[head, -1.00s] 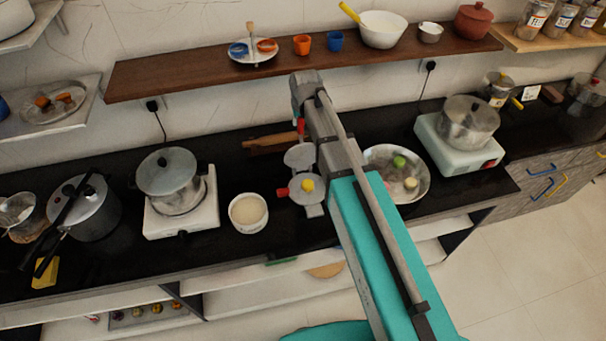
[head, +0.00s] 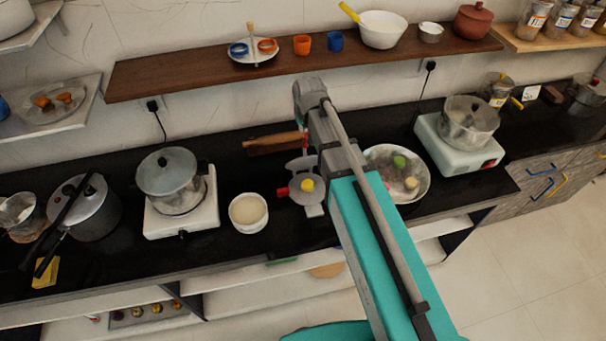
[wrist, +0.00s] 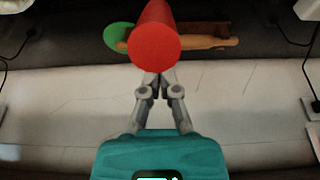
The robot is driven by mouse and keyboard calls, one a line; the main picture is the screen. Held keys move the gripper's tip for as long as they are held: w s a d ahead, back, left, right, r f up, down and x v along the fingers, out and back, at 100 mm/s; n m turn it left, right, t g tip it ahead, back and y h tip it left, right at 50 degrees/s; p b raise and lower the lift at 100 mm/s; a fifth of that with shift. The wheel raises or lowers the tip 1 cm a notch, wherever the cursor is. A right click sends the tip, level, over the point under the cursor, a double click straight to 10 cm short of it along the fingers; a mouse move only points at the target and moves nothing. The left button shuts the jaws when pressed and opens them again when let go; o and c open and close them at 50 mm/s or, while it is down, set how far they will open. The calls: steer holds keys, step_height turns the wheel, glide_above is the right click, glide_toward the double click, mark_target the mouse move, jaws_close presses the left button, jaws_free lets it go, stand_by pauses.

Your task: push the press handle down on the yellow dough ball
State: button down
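The metal press stands on the black counter, with its round lower plate (head: 298,196) lying flat. The yellow dough ball (head: 307,185) sits on that plate, uncovered. The upper plate (head: 297,164) is raised and tilted behind the ball, seen at a slant. The raised red press handle is large in the wrist view (wrist: 154,45), its round end facing the camera. My gripper (wrist: 158,78) is at the handle; its fingers come together, with the tips partly hidden by the handle. They look shut, with nothing clearly held between them. In the head view my arm hides much of the handle.
A bowl of white contents (head: 248,212) stands left of the press. A wooden rolling pin (head: 272,140) lies behind. A wooden shelf (head: 190,77) runs above the counter.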

steer(key=shift+s, duration=0.1)
steer(key=shift+s+d, duration=0.1)
steer(key=shift+s, duration=0.2)
stand_by(0.3)
steer(key=shift+c, duration=1)
jaws_free()
steer(key=shift+p+v, duration=3.8)
steer(key=shift+v, duration=0.15)
